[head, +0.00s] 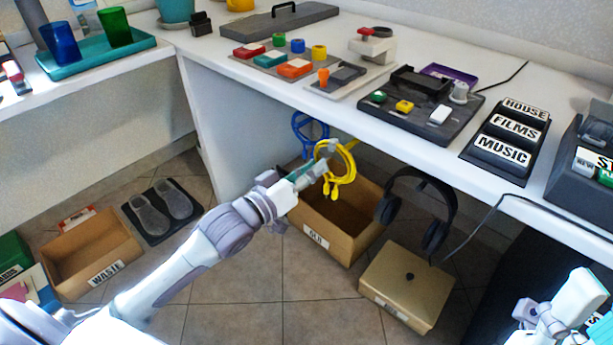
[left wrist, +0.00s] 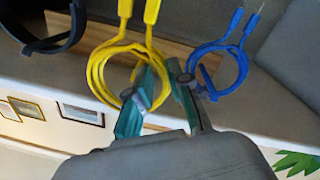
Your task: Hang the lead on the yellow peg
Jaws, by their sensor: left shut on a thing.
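The yellow lead (head: 350,170) is a coiled loop with its ends hanging down, below the front edge of the white desk. My left gripper (head: 326,162) is shut on the side of this coil. In the left wrist view the yellow lead (left wrist: 92,78) passes at the teal fingertips (left wrist: 158,82), and its plugs run out of the top of the picture. I cannot clearly make out the yellow peg; the coil and gripper cover that area. Part of my right arm and hand (head: 560,305) shows at the lower right; its fingertips are not clear.
A blue lead (head: 300,124) hangs under the desk just left of the yellow one. Black headphones (head: 447,213) hang to the right. An open box marked OLD (head: 318,238) and a closed cardboard box (head: 408,290) stand on the floor below. The white desk (head: 215,70) is above.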

